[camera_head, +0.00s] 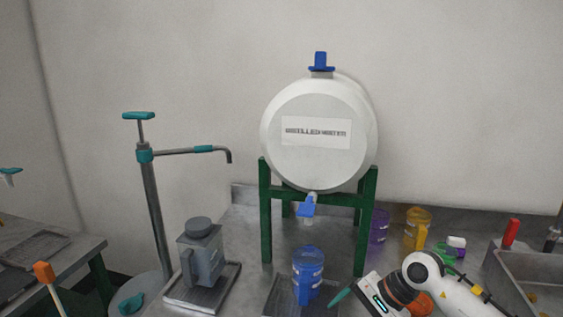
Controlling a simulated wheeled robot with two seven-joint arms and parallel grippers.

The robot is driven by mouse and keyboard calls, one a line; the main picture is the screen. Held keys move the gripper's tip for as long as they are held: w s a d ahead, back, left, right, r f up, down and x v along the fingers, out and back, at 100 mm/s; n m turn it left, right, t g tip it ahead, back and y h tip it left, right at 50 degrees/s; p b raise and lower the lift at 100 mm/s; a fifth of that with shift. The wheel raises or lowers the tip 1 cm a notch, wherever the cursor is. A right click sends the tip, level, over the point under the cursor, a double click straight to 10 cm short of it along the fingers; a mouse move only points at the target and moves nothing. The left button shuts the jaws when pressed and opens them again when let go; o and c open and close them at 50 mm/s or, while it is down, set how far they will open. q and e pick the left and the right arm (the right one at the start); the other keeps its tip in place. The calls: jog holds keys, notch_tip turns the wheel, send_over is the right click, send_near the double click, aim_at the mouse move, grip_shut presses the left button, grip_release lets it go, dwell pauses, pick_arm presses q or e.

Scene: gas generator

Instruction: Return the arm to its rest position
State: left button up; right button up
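My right arm comes in from the lower right. Its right gripper (376,297) is low over the counter, to the right of a blue pitcher (308,268), and apart from it. The fingers cannot be made out, so I cannot tell whether it is open or shut. A teal pointed piece (341,298) shows just left of the gripper; whether it touches the gripper is unclear. The blue pitcher stands upright on a dark drip grate (275,295) below the blue tap (307,206) of a white distilled water tank (318,155). My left gripper is not in view.
A green stand (265,225) holds the tank. Purple (379,226) and yellow (418,228) pitchers stand behind my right arm. A grey canister (201,256) sits on a tray at left, near a tall hand pump (150,200). A metal sink (525,268) is at right.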

jog(key=s+a+r+m+t+y, duration=0.4)
jog(key=a+r+m+t+y, duration=0.2)
jog(key=a+r+m+y, duration=0.55)
jog(key=d+f+m+t+h, duration=0.1)
jog(key=d+m+t+h, duration=0.35)
jog(key=m, duration=0.55)
jog(key=w+d+f+m+t+h, duration=0.1)
jog(key=d+m+t+h, duration=0.3)
jog(key=m, duration=0.6)
jog(key=d+f+m+t+h, duration=0.2)
jog(key=d+m+t+h, duration=0.15)
jog(key=m+h, duration=0.45)
jog(key=s+d+f+m+g+h, duration=0.3)
jog(key=s+d+f+m+g, duration=0.2)
jog(key=f+m, duration=0.55)
jog(key=s+f+m+g+y, duration=0.1)
jog(key=s+f+m+g, duration=0.5)
jog(key=s, duration=0.4)
jog(key=s+f+m+g, duration=0.5)
jog(key=s, duration=0.6)
notch_tip(320, 180, down, 25)
jog(key=g, duration=0.1)
jog(key=s+d+f+g, duration=0.1)
jog(key=s+d+f, duration=0.1)
jog(key=s+f, duration=1.4)
jog(key=shift+s+d+f, duration=0.15)
jog(key=shift+s+d, duration=0.2)
jog(key=shift+s, duration=0.3)
